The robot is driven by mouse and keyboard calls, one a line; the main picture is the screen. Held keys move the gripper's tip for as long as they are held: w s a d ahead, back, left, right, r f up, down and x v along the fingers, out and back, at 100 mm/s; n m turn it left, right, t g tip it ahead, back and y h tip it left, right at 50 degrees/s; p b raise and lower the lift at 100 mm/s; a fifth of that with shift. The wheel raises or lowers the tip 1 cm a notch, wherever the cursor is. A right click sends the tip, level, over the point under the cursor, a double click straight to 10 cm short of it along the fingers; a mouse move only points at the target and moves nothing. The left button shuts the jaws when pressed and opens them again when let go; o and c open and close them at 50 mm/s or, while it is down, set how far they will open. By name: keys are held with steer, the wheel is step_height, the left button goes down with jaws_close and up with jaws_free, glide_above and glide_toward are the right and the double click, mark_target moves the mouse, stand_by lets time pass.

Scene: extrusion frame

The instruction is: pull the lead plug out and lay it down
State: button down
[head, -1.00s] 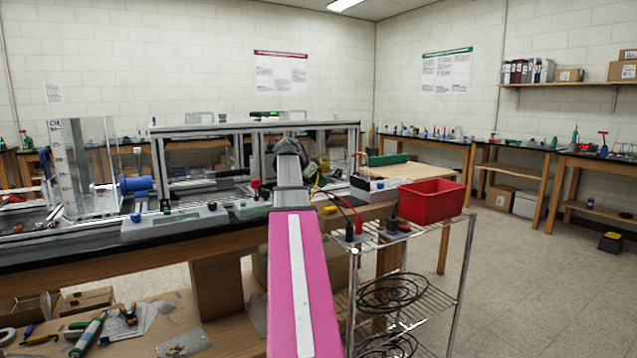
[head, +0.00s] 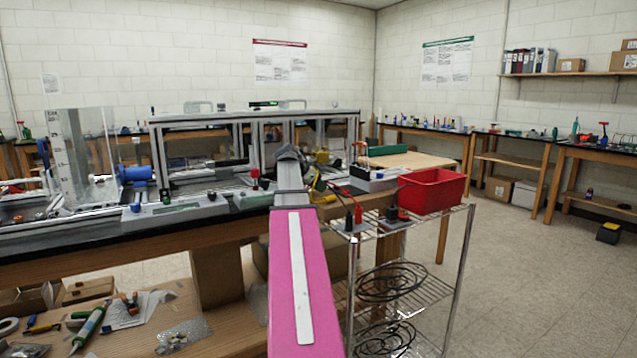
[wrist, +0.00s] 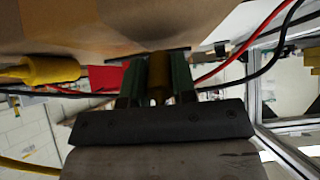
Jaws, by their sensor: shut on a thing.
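In the wrist view my gripper (wrist: 158,90) has its two green fingers closed on a dull yellow plug-like piece (wrist: 158,75), in shade. Its far end meets a dark strip by a brown surface; I cannot tell whether it is still seated. A second yellow plug (wrist: 52,70) with a yellow cable lies to the left, apart from the fingers. In the head view my gripper (head: 318,182) is mostly hidden behind my wrist, with a yellow piece (head: 325,198) below it. Red and black leads (wrist: 235,58) run past the right of the fingers.
A wire rack (head: 440,228) stands to the right, with a red bin (head: 432,191) on top and coiled black cables (head: 390,282) below. Red and black plugs (head: 354,217) stand on its top shelf. An extrusion frame (head: 255,118) stands on the bench.

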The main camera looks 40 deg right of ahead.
steer(key=shift+f, duration=0.1)
steer(key=c, duration=0.8)
jaws_free()
steer(key=shift+c, duration=0.2)
steer(key=v, duration=1)
steer(key=shift+a+r, duration=0.25)
steer(key=shift+r, duration=0.1)
